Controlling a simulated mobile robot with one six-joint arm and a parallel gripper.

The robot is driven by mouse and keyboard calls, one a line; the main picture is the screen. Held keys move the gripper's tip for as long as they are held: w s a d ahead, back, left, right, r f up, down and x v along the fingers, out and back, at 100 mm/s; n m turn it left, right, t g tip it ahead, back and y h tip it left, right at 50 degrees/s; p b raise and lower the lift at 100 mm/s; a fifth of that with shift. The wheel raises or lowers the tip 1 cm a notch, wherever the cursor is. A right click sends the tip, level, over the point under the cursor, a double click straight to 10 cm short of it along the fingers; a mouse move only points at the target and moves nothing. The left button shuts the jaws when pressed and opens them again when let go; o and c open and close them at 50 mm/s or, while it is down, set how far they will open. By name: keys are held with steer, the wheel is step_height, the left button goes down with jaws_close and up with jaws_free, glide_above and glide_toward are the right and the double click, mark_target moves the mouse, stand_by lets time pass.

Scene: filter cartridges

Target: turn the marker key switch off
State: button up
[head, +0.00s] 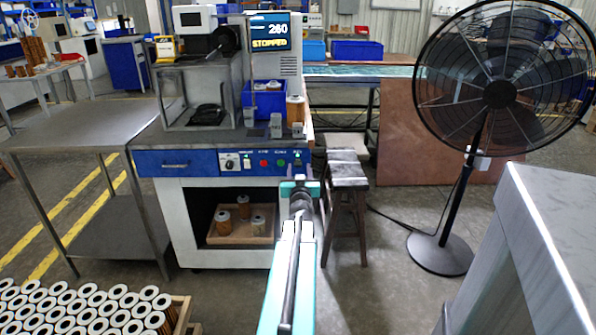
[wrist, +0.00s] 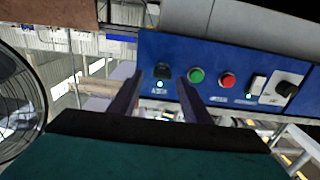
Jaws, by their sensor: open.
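The blue control panel (head: 205,163) on the machine's front carries several controls in a row. The black switch at its right end, apparently the marker key switch (head: 297,158), is partly crowded by my gripper in the head view. In the wrist view, turned upside down, this switch (wrist: 161,71) shows between the fingertips, with a lit lamp beside it. Its label is too small to read. My gripper (wrist: 158,82) is open and empty, its fingers pointing at the panel on either side of the switch. I cannot tell whether they touch it. My gripper (head: 299,184) also shows in the head view.
A green button (wrist: 196,75), a red button (wrist: 227,80), a white rocker (wrist: 257,86) and a black knob (wrist: 287,89) sit beside the switch. The display (head: 269,31) reads 260 STOPPED. A stool (head: 346,170) and a large fan (head: 500,95) stand to the right.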

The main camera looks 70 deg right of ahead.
mark_target(298, 165)
steer(key=shift+x, duration=1.05)
